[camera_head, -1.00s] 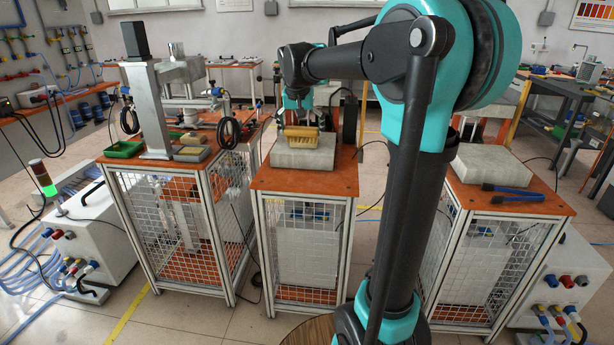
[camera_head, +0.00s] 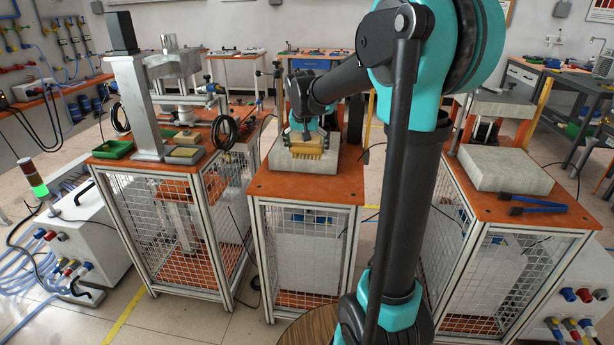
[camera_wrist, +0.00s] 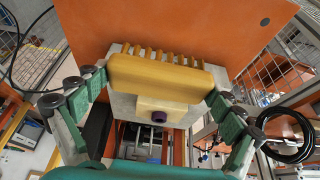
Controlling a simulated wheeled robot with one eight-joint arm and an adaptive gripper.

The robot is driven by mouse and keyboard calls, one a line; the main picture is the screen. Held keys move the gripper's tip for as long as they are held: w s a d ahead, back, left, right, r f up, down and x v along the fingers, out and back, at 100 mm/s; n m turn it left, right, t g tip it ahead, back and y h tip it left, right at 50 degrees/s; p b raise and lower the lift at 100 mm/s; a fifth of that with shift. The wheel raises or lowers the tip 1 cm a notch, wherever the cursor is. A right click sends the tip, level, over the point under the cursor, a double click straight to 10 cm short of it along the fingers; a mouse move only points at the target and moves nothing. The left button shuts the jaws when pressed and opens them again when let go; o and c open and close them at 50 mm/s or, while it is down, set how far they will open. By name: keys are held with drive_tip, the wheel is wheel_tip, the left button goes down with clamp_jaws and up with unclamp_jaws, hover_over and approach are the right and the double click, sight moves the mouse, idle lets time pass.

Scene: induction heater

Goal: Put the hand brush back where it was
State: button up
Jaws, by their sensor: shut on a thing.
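The hand brush (camera_head: 306,148) has a yellow block body and a row of tan bristles. My gripper (camera_head: 304,137) is shut on it, with a finger at each end. In the head view it is over the pale grey slab (camera_head: 283,160) on the middle cart, bristles facing the camera. I cannot tell whether it touches the slab. In the wrist view the brush (camera_wrist: 160,75) spans between the teal finger pads of my gripper (camera_wrist: 157,88), bristles pointing to the top of the picture. The slab shows partly behind it.
The middle cart's orange top (camera_head: 328,190) is clear in front of the slab. The left cart carries a metal press frame (camera_head: 146,105), a green tray (camera_head: 113,149) and a yellow-topped block (camera_head: 185,154). The right cart holds another slab (camera_head: 505,170) and blue-black tongs (camera_head: 535,204).

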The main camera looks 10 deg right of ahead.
wheel_tip(320, 180, down, 11)
drive_tip(key=shift+r, duration=0.15)
idle(0.4)
drive_tip(key=o, duration=0.9)
drive_tip(key=shift+c, duration=0.2)
drive_tip(key=v, duration=1.2)
drive_tip(key=s+d+f+n, duration=0.1)
drive_tip(key=s+f, duration=0.4)
drive_tip(key=s, duration=0.3)
drive_tip(key=s+d+f+n+y, duration=0.1)
drive_tip(key=s+d+f, duration=0.1)
drive_tip(key=s+f, duration=0.4)
drive_tip(key=s+d+f+n, duration=0.1)
drive_tip(key=s+f, duration=0.5)
drive_tip(key=s, duration=0.6)
drive_tip(key=shift+d+n, duration=0.3)
drive_tip(key=shift+d, duration=0.4)
drive_tip(key=shift+f, duration=0.1)
